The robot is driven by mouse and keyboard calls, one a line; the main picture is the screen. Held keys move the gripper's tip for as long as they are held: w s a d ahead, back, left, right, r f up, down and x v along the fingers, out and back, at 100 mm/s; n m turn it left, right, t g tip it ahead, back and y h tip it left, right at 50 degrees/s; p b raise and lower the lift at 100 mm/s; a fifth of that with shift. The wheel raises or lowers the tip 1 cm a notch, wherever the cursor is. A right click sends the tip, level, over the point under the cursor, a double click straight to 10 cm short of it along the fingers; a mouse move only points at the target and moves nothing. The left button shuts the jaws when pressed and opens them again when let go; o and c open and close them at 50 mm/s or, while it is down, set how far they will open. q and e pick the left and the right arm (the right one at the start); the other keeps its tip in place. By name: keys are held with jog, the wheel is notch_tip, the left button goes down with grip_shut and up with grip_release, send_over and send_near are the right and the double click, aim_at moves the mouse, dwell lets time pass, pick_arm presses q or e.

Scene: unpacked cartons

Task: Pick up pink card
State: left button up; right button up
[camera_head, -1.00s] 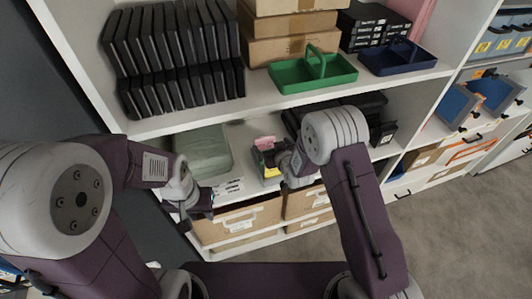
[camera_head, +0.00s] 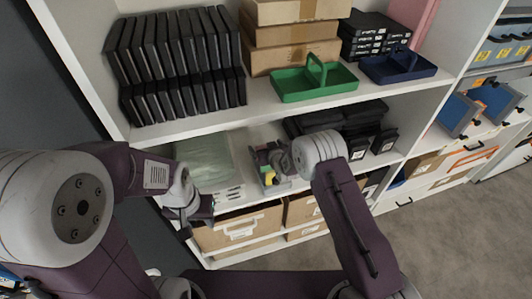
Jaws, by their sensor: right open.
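The pink card is only a small pinkish patch (camera_head: 262,157) in a colourful stack on the middle shelf (camera_head: 243,142), largely covered by my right gripper. My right gripper (camera_head: 266,170) is open and reaches over this stack from the right. Whether its fingers touch the card is too small to tell. Yellow and dark pieces show beside the fingers. My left gripper (camera_head: 190,222) hangs low at the left, in front of the shelf and away from the card. Its fingers are too small and dark to read.
A translucent box (camera_head: 203,160) stands left of the stack and black cases (camera_head: 345,118) stand right of it. Above are a green caddy (camera_head: 315,84), a blue caddy (camera_head: 398,69) and black folders (camera_head: 180,70). Cardboard boxes (camera_head: 238,229) fill the shelf below.

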jog(key=c, duration=1.4)
jog(key=shift+o, duration=0.2)
notch_tip(320, 180, up, 10)
jog(key=shift+r, duration=0.1)
